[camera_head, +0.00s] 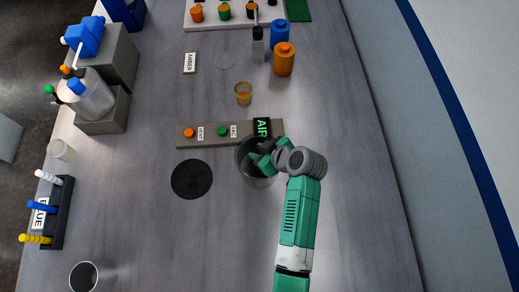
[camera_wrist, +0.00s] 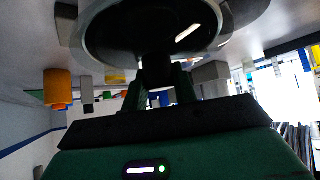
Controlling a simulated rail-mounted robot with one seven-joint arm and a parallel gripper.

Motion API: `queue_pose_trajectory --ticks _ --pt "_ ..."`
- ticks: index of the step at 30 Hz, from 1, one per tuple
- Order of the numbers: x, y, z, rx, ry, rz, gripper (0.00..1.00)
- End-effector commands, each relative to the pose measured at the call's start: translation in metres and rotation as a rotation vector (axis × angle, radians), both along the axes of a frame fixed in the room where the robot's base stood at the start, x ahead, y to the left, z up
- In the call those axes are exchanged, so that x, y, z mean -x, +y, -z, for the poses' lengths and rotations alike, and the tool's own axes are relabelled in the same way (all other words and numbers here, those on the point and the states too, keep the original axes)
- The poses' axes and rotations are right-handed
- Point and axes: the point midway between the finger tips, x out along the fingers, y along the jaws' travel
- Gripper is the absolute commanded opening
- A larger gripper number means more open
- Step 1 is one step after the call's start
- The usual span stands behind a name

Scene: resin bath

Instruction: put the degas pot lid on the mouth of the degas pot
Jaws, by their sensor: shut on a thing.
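The degas pot (camera_head: 258,182) is a grey cylinder near the middle of the bench, beside the panel marked AIR. My gripper (camera_head: 263,160) is over its mouth and hides part of it. In the wrist view my gripper (camera_wrist: 160,88) is shut on the dark knob of the degas pot lid (camera_wrist: 108,30), a round disc with a pale rim. The lid lies across the top of that view, partly cut off. It is hard to tell apart from the pot in the head view. I cannot tell whether the lid touches the pot's rim.
A small amber cup (camera_head: 243,93) and orange bottle (camera_head: 284,59) stand farther back. A steel cup (camera_head: 91,277) is at front left.

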Motion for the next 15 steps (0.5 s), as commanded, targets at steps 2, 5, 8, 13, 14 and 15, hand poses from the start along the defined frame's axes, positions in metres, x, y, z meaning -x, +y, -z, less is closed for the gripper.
queue_pose_trajectory --ticks 2,5,8,13,14,15 --pt "-0.0002 0.0 0.0024 0.0 0.0 0.0 0.0" --pt "-0.0001 0.0 0.0045 0.0 0.0 0.0 0.0" --pt "-0.0001 0.0 0.0032 0.0 0.0 0.0 0.45" --pt "0.0 0.0001 0.0033 0.0 0.0 0.0 0.53" --pt "0.0 0.0001 0.0033 0.0 0.0 0.0 0.53" --pt "0.0 0.0001 0.0033 0.0 0.0 0.0 0.53"
